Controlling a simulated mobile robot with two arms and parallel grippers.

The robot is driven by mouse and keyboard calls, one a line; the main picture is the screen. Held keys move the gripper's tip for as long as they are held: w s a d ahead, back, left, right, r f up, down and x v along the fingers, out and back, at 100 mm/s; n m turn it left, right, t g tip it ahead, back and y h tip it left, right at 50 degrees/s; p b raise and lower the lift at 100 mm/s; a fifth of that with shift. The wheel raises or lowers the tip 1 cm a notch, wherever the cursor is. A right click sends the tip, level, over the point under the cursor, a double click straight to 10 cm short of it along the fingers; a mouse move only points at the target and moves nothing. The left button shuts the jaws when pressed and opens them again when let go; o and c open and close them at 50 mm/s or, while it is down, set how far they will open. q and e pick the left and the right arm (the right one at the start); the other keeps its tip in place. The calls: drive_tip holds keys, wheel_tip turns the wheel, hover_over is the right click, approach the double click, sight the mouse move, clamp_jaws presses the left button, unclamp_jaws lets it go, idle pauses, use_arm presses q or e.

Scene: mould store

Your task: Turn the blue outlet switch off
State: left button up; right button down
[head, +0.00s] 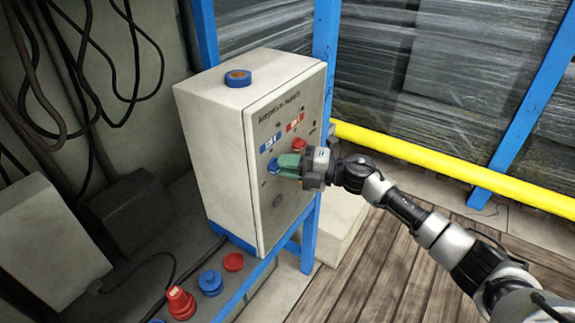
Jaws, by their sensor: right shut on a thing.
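The blue outlet switch (274,166) sits on the front panel of a pale grey control box, below a blue label. My right gripper (286,165) is at the panel, its greenish fingers shut on the blue switch. The fingers cover much of the switch, so its exact turn angle is hard to tell. A red switch (300,144) sits to the right of it on the same panel, under a red label. My left gripper is not in view.
The control box (215,140) stands on a blue frame, with a blue ring (238,77) on top. Red (180,302) and blue (210,282) fittings stand in front below. A yellow rail (430,157) runs behind my right arm. Black cables hang at left.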

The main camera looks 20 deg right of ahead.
drive_tip(key=shift+f, duration=0.1)
drive_tip(key=c, duration=1.1)
unclamp_jaws()
drive_tip(key=b+v, duration=0.1)
drive_tip(key=v, duration=0.9)
drive_tip(key=shift+s+d+b, duration=0.2)
drive_tip(key=shift+d+b, duration=0.15)
drive_tip(key=shift+b, duration=0.05)
